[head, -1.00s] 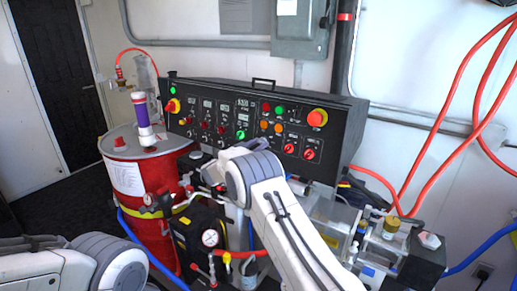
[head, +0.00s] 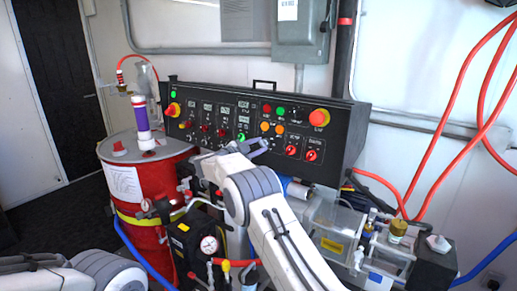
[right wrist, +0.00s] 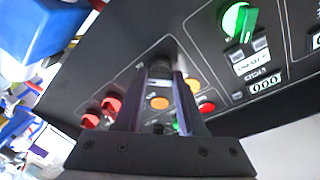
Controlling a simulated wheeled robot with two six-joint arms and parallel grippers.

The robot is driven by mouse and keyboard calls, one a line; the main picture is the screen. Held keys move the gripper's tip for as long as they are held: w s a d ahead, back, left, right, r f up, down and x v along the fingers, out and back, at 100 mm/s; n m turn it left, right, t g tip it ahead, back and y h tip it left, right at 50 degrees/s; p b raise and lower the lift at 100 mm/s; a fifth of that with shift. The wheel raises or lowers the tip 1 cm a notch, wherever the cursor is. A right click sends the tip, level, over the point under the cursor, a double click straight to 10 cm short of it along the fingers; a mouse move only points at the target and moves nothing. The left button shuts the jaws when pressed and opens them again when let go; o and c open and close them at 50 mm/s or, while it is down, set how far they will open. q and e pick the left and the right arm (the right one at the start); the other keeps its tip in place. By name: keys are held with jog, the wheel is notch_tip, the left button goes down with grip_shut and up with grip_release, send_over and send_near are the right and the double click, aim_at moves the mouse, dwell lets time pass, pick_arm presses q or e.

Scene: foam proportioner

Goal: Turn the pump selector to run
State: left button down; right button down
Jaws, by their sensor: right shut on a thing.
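The black control panel (head: 338,140) spans the middle of the head view. My right gripper (head: 258,146) is at its lower middle, below the orange lights. In the right wrist view, the jaws of my right gripper (right wrist: 162,75) are closed around a dark knob (right wrist: 161,52) on the panel face. I take this knob to be the pump selector; its label cannot be read and its pointing direction is hidden by the jaws. My left gripper is out of view; only part of my left arm shows at lower left.
A green selector (head: 241,137) and two red rotary knobs (head: 291,150) flank the gripped knob. A red mushroom button (head: 320,117) sits at upper right. A red drum (head: 124,184) stands at left. Clear tanks (head: 330,222) and hoses crowd the space below the panel.

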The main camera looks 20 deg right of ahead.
dwell(0.4)
jog(key=c, duration=0.5)
grip_release()
jog(key=shift+a, duration=0.1)
jog(key=b+v, duration=0.2)
jog(key=v, duration=0.8)
jog(key=shift+a, duration=0.15)
jog(key=shift+s+r, duration=0.1)
